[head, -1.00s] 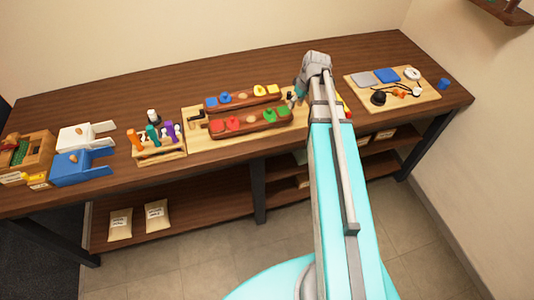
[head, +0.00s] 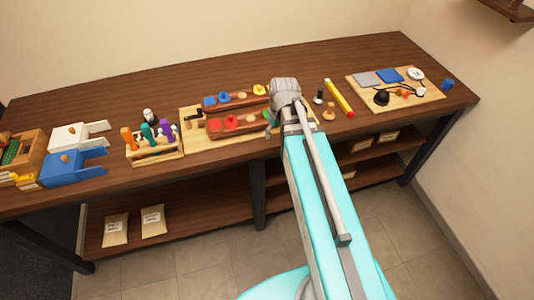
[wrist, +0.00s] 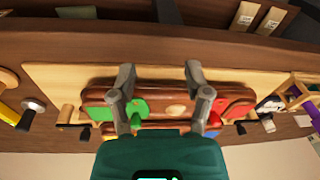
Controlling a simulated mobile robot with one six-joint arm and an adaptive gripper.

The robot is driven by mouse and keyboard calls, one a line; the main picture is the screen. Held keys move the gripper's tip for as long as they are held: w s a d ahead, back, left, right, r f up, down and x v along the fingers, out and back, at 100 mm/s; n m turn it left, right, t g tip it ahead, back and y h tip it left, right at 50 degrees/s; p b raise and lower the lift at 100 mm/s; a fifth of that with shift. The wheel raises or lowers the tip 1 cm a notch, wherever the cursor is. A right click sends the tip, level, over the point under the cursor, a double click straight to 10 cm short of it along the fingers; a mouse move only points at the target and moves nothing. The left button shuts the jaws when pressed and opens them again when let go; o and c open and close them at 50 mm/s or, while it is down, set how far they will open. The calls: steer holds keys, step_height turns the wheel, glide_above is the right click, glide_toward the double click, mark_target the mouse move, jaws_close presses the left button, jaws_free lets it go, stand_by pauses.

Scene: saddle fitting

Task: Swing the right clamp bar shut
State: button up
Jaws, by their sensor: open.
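The right clamp shows in the wrist view, whose picture is turned over, at the left end of the pale board (wrist: 50,75). It has a wooden post (wrist: 66,113) and a small black bar (wrist: 84,131) beside the brown blocks; its exact angle is hard to tell. In the head view my arm hides this clamp. My gripper (wrist: 160,72) is open and empty, its two fingers apart over the brown block (wrist: 97,97). A green piece (wrist: 137,108) and a tan knob (wrist: 175,110) show between the fingers.
A left clamp's black bar (wrist: 242,127) stands at the board's other end. A rack of coloured tools (head: 155,155) stands to the left. The bench's back strip is clear.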

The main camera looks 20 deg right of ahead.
steer(key=s+a+f+m+b, duration=0.1)
steer(key=s+a+f+b, duration=0.1)
steer(key=s+a+f, duration=0.1)
steer(key=shift+s+a+m+h, duration=0.3)
steer(key=shift+s+a+h, duration=0.1)
steer(key=shift+s+a, duration=0.4)
steer(key=shift+s+g, duration=0.1)
steer(key=shift+g, duration=0.2)
steer(key=shift+s+a, duration=0.35)
steer(key=shift+s, duration=0.15)
